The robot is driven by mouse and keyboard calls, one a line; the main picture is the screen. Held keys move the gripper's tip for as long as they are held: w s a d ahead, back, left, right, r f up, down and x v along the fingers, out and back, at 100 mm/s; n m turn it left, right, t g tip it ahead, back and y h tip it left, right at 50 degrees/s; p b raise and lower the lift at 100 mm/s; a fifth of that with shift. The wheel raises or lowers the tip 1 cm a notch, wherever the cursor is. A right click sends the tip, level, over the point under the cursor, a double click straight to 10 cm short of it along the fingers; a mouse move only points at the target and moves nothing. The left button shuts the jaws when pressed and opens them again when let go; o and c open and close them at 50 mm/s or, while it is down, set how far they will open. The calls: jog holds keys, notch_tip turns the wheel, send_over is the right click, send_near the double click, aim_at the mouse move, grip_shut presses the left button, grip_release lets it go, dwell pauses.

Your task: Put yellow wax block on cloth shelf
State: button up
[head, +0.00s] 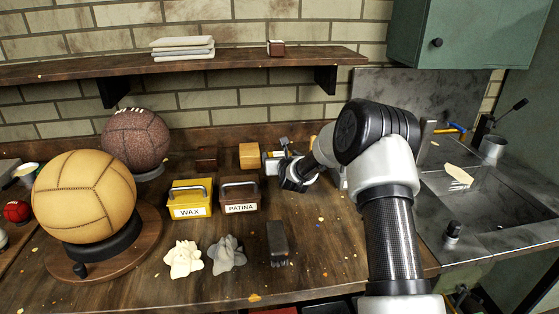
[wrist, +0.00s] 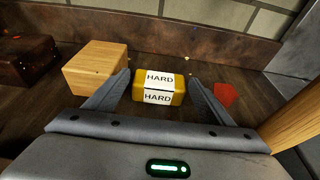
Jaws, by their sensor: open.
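The yellow wax block (wrist: 159,87), with white labels reading HARD, lies on the bench between the fingers of my gripper (wrist: 160,80) in the wrist view. The fingers are open, with gaps on both sides of the block. In the head view my gripper (head: 283,167) is low over the back of the bench and partly hides the block. The cloth shelf (head: 110,68) is a dark wooden wall shelf above the bench. Folded pale cloths (head: 183,47) are stacked on it.
A plain wooden block (wrist: 96,68) sits just left of the gripper, also in the head view (head: 249,155). A red piece (wrist: 226,94) lies right. WAX (head: 190,199) and PATINA (head: 240,194) boxes stand in front.

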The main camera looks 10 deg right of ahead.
jog(key=shift+c, duration=0.2)
jog(key=c, duration=0.7)
jog(key=shift+r, duration=0.1)
jog(key=shift+c, duration=1.4)
jog(key=shift+r, duration=0.1)
